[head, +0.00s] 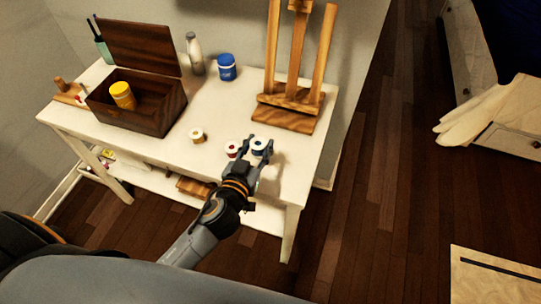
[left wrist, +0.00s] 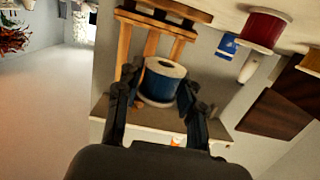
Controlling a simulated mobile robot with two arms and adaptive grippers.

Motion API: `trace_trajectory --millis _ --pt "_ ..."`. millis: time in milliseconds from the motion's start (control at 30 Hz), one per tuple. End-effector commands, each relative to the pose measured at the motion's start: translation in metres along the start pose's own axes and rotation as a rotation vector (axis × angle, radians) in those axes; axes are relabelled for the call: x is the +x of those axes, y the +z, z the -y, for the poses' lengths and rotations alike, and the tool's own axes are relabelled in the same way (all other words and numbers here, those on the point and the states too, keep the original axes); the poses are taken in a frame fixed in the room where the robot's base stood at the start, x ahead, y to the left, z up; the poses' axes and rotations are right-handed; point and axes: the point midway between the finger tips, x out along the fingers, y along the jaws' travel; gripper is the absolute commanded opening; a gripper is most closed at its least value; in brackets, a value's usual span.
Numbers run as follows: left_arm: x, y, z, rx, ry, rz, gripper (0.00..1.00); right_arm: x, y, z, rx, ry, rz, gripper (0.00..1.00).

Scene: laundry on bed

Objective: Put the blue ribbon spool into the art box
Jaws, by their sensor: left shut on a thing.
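The blue ribbon spool (head: 260,144) has white ends and sits at the front right of the white table. My left gripper (head: 259,149) is shut on it, one finger on each side. The left wrist view shows the spool (left wrist: 162,82) between the fingers of this gripper (left wrist: 158,92). I cannot tell whether the spool touches the tabletop. The art box (head: 158,121) is dark wood with its lid (head: 140,45) open, at the table's left. A yellow jar (head: 122,95) stands inside it, with bare space to its right. My right gripper is not in view.
A red spool (head: 232,149) stands just left of the gripper, and a gold spool (head: 197,136) farther left. A wooden easel (head: 287,113), blue jar (head: 227,68) and grey bottle (head: 195,55) stand behind. The tabletop between gold spool and easel is clear.

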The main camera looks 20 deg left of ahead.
Motion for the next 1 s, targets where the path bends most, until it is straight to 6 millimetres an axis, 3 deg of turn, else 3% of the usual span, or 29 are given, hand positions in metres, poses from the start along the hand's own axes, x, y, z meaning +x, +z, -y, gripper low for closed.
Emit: trace_trajectory --millis 100,367,600,1000 --pt "0.016 0.021 -0.010 0.000 0.000 0.002 0.20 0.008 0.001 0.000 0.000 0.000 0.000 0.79" --pt "0.030 0.037 -0.019 -0.001 0.000 0.002 0.20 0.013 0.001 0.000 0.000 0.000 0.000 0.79" --pt "0.040 0.068 -0.023 0.000 0.000 0.003 0.20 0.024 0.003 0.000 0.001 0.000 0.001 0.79" --pt "0.040 0.072 -0.023 -0.001 0.000 0.002 0.20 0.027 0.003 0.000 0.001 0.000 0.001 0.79"
